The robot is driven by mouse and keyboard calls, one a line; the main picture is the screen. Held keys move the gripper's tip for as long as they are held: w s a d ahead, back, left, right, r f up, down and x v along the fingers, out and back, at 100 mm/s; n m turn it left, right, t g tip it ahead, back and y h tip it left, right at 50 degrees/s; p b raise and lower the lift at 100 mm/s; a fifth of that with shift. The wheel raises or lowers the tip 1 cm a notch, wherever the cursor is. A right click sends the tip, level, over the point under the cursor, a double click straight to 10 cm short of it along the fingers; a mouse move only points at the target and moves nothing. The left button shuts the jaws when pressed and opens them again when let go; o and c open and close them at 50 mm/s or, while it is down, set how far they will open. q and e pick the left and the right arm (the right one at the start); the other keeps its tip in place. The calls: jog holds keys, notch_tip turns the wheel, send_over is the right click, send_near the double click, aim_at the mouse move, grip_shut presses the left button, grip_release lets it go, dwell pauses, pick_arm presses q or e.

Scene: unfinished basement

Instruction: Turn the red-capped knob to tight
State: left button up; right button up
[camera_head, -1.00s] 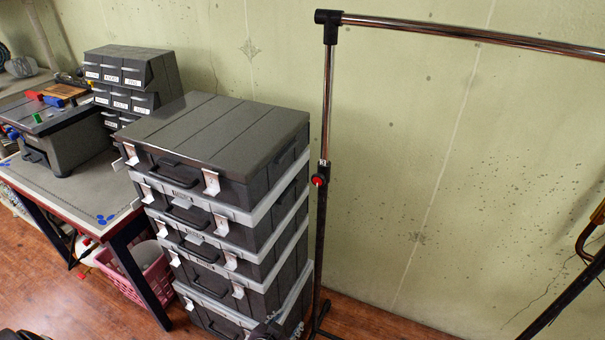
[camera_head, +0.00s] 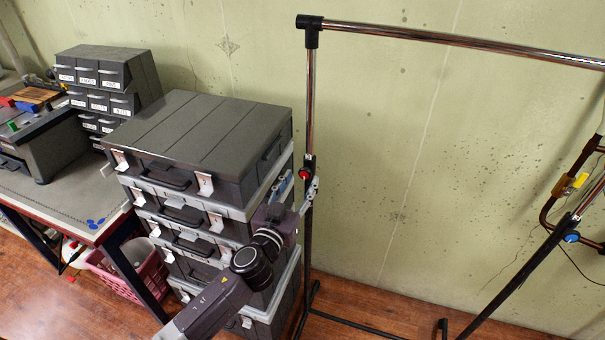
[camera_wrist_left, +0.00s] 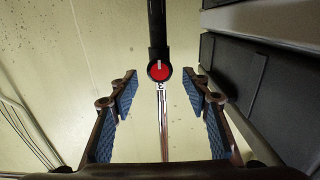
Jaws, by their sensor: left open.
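The red-capped knob (camera_head: 304,174) sits on the left upright of a chrome-and-black garment rack (camera_head: 309,100). In the left wrist view the knob (camera_wrist_left: 159,71) shows face-on, with a short white line on its red cap, and lies centred between the fingertips. My left gripper (camera_head: 300,187) is close to the knob. It is open, with one blue-padded finger on each side of the knob and visible gaps on both sides. In the left wrist view the open gripper (camera_wrist_left: 161,84) holds nothing. My right gripper does not show.
A stack of grey cases (camera_head: 200,140) stands just left of the upright, close to my left arm. A workbench (camera_head: 60,205) with drawers is further left. A blue-capped knob (camera_head: 571,236) is on the rack's right upright. Bare wall lies behind.

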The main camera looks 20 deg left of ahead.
aim_at(306, 172)
pick_arm(q)
jog(key=shift+w+d, duration=0.1)
jog(key=shift+w, duration=1.25)
jog(key=c, duration=1.2)
jog(key=shift+o, duration=0.2)
